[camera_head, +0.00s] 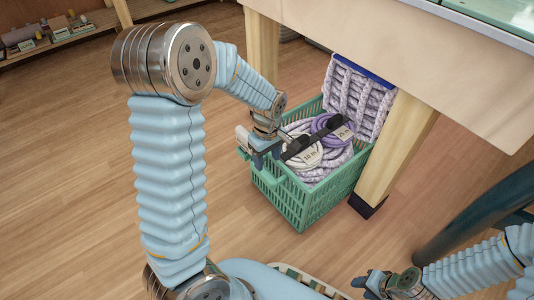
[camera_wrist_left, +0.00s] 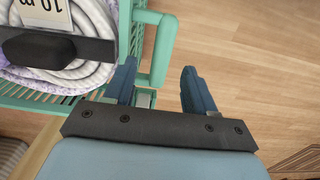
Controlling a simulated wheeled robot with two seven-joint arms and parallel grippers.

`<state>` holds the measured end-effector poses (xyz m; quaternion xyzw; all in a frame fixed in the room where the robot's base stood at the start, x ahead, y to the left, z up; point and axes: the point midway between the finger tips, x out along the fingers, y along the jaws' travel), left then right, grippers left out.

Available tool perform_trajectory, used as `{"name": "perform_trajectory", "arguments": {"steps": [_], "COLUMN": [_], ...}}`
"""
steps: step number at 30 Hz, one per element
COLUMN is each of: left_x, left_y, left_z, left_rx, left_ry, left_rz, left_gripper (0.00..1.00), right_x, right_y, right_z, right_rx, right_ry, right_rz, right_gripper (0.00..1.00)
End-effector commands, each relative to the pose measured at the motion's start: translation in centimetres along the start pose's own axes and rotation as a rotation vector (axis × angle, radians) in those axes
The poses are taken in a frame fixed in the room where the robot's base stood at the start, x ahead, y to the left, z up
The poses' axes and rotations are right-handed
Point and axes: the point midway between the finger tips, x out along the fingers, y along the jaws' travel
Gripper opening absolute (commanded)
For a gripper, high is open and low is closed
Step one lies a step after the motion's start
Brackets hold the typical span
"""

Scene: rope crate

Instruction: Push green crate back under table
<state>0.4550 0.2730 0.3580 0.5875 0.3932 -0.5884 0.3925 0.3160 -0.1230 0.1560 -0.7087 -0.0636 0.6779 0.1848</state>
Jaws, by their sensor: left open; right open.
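The green crate (camera_head: 310,205) stands on the wood floor at the table's edge, its far part near the table legs. My left gripper (camera_head: 262,152) is open at the crate's near left side. In the left wrist view, the crate's green handle (camera_wrist_left: 163,50) lies between the open fingers of my left gripper (camera_wrist_left: 159,68); whether they touch it I cannot tell. My right gripper (camera_head: 368,283) is open and low at the bottom right, apart from the crate.
The table (camera_head: 400,50) stands above and behind the crate. A wooden leg (camera_head: 398,150) with a black foot stands close to the crate's right side, another leg (camera_head: 262,45) behind it. Thick lilac rope (camera_head: 358,98) rises at the crate's back. Floor (camera_head: 60,170) at left is clear.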

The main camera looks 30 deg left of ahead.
Motion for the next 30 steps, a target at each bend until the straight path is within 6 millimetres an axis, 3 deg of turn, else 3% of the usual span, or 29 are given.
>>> {"name": "perform_trajectory", "arguments": {"steps": [13, 23, 26, 30], "left_x": [-0.8, -6.0, -5.5, -3.0], "left_y": [0.1, 0.0, 0.0, 0.0], "left_z": [0.0, 0.1, 0.1, 0.1], "left_rx": [0.000, -0.003, -0.001, 0.000], "left_ry": [-0.003, -0.003, 0.000, -0.001], "left_rz": [0.002, 0.002, 0.000, -0.002], "left_gripper": [0.55, 0.55, 0.55, 0.55], "right_x": [-0.3, -1.5, -1.2, -0.6], "right_y": [-0.1, -0.6, -0.5, -0.2], "right_z": [0.0, 0.0, 0.0, 0.0], "right_rx": [0.000, 0.000, 0.000, 0.000], "right_ry": [0.000, -0.002, -0.002, 0.000], "right_rz": [0.000, 0.000, 0.000, 0.000], "right_gripper": [0.43, 0.43, 0.43, 0.43]}}
